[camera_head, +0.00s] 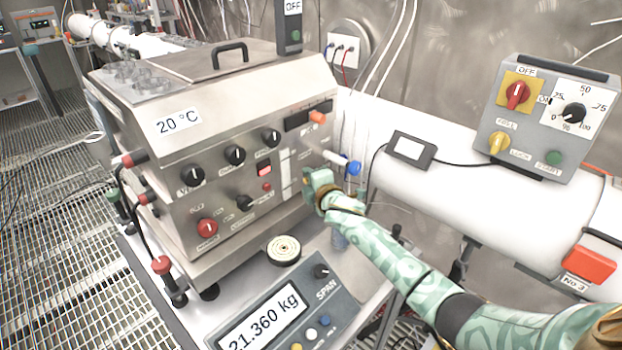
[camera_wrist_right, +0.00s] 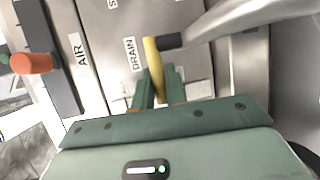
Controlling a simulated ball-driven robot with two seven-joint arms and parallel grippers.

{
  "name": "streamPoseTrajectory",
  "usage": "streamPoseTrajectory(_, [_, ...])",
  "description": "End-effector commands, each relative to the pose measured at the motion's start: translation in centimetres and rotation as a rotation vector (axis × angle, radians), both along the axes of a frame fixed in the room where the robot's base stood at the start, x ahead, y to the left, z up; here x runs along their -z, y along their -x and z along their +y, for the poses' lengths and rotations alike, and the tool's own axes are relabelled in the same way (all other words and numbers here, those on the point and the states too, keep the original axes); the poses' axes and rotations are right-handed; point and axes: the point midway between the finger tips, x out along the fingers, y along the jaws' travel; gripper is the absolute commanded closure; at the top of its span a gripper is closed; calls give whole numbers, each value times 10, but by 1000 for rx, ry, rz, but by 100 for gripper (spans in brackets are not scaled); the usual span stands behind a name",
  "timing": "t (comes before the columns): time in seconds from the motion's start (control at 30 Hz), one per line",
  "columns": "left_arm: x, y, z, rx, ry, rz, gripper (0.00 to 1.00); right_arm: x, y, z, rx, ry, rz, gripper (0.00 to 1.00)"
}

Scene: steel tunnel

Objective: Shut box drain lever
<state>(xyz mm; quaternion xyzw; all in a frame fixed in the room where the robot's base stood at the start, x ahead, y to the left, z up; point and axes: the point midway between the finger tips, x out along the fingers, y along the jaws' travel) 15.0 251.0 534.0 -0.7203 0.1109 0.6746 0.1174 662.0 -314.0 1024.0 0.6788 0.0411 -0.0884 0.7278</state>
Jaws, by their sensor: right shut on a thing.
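The steel box (camera_head: 225,150) stands on the bench, its front panel full of knobs and labels. In the right wrist view a yellow lever (camera_wrist_right: 152,60) stands beside the DRAIN label (camera_wrist_right: 131,54). My right gripper (camera_head: 314,187) is at the right end of the box's front panel. In the wrist view its two green fingers (camera_wrist_right: 158,90) are shut on the yellow lever, one on each side. In the head view the gripper hides the lever. My left gripper is not in view.
A scale (camera_head: 285,310) reading 21.360 kg and a small round tin (camera_head: 284,249) lie in front of the box. A blue-knobbed fitting (camera_head: 354,167) is just right of my gripper. A white pipe (camera_head: 450,180) and a grey control box (camera_head: 545,120) stand at the right.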

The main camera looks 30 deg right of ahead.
Motion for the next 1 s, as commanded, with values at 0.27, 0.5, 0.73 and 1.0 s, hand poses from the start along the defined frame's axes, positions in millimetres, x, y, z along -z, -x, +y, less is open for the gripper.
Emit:
streamPoseTrajectory(0.27, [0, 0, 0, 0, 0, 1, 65, 0, 0, 0, 6, 0, 2, 100])
streamPoseTrajectory(0.5, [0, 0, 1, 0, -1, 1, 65, 0, 0, 0, 5, 0, 1, 65])
streamPoseTrajectory(0.73, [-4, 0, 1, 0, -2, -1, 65, -2, 8, 1, 4, 0, 2, 65])
streamPoseTrajectory(1.0, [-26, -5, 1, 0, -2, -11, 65, -15, 69, 6, 3, 0, 2, 65])
